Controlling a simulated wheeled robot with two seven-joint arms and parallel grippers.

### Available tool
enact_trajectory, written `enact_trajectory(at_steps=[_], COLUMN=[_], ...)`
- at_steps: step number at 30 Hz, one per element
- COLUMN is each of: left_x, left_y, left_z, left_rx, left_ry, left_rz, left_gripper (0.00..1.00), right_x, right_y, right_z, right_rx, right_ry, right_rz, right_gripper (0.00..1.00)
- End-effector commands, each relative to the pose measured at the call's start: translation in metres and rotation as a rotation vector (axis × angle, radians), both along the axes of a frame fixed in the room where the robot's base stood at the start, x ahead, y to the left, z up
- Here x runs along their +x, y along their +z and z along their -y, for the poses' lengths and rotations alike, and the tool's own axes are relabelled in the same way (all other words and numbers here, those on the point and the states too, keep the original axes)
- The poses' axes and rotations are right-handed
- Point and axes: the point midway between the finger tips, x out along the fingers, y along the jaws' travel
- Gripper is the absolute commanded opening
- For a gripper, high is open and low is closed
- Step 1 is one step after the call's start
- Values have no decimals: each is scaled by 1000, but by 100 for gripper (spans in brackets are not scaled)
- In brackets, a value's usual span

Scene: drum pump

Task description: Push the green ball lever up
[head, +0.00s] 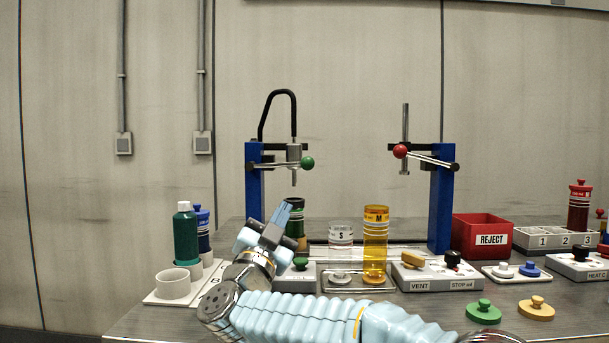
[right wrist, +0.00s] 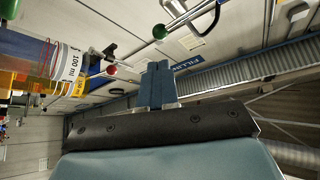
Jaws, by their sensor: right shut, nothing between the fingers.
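The green ball (head: 307,162) is at the right end of a lever rod on the left blue post (head: 254,185). The rod is about level. The green ball also shows in the right wrist view (right wrist: 159,31), beyond the fingertips. My right gripper (head: 290,204) is shut and empty, its fingers pointing up. In the head view it is below and slightly left of the ball, with a clear gap in the picture. The shut fingers also show in the right wrist view (right wrist: 158,68). My left gripper is not in view.
A red ball lever (head: 400,151) is on the right blue post. Behind my right arm stand a clear cylinder (head: 341,240) marked S and an amber cylinder (head: 375,245). A green bottle (head: 185,235) stands at left. A red REJECT bin (head: 482,235) is at right.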

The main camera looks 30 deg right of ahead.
Motion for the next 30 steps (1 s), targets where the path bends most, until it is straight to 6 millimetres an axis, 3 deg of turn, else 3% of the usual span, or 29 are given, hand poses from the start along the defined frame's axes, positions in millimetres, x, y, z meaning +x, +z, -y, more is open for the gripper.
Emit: enact_trajectory(at_steps=[16, 30], left_x=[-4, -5], left_y=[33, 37], left_z=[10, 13], left_rx=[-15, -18], left_ry=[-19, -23], left_rz=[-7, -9], left_gripper=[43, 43], right_x=[59, 71], right_y=[57, 64], right_z=[71, 85], right_rx=[-1, -1], right_ry=[-3, -1], right_rz=[0, -1], right_gripper=[0, 0])
